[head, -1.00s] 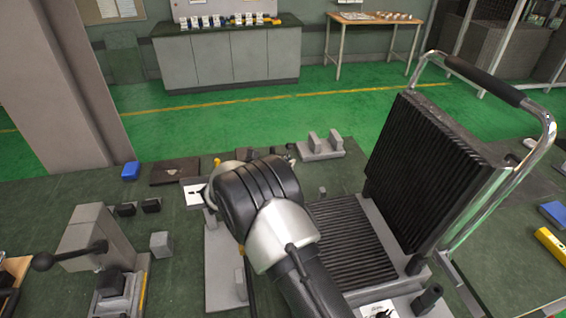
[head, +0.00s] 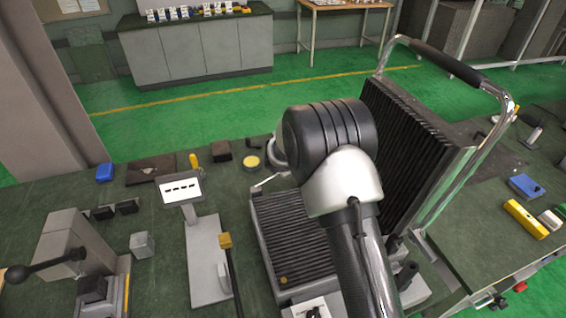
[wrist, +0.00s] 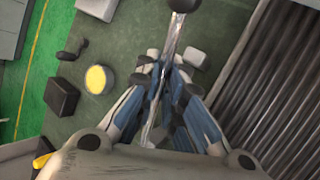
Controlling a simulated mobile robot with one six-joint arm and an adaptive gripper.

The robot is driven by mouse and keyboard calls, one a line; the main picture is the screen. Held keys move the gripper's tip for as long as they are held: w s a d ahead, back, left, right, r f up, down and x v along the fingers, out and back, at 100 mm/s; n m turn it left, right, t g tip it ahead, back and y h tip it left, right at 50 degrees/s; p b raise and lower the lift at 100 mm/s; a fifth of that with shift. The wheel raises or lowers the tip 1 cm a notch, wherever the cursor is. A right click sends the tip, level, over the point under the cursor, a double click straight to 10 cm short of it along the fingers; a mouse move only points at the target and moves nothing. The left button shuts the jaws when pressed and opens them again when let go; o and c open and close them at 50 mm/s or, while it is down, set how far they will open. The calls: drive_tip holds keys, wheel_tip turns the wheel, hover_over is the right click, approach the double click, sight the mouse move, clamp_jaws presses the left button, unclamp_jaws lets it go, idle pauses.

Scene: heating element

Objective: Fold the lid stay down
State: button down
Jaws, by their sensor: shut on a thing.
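The contact grill has a ribbed lower plate (head: 290,235) and a ribbed lid (head: 385,150) that stands open, with a chrome and black handle (head: 450,62). In the wrist view, the lid stay (wrist: 172,42) is a thin metal rod with a dark round knob at its end. My gripper (wrist: 168,70) is shut on the rod, which runs between its fingers; the ribbed plate is to the right. In the head view my arm hides the gripper. A thin pale rod end (head: 268,181) shows at the plate's back left corner; I cannot tell if it is the stay.
Left of the grill stands a small panel (head: 180,189) on a grey base with a yellow-topped lever (head: 225,241). A round yellow-topped tin (head: 251,163) and a dark block (head: 222,150) lie behind.

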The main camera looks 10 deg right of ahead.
drive_tip(key=f+y+p, duration=0.1)
drive_tip(key=p, duration=0.3)
drive_tip(key=f+m+y+p, duration=0.1)
drive_tip(key=f+p, duration=0.1)
drive_tip(key=p, duration=0.2)
drive_tip(key=d+f+y+p, duration=0.1)
drive_tip(key=p, duration=0.4)
drive_tip(key=shift+w+f+g+y, duration=0.15)
drive_tip(key=shift+f+g+y, duration=0.2)
drive_tip(key=shift+g+y, duration=0.05)
drive_tip(key=shift+f, duration=0.1)
drive_tip(key=c, duration=1.7)
unclamp_jaws()
drive_tip(key=v, duration=1.2)
drive_tip(key=shift+d, duration=0.1)
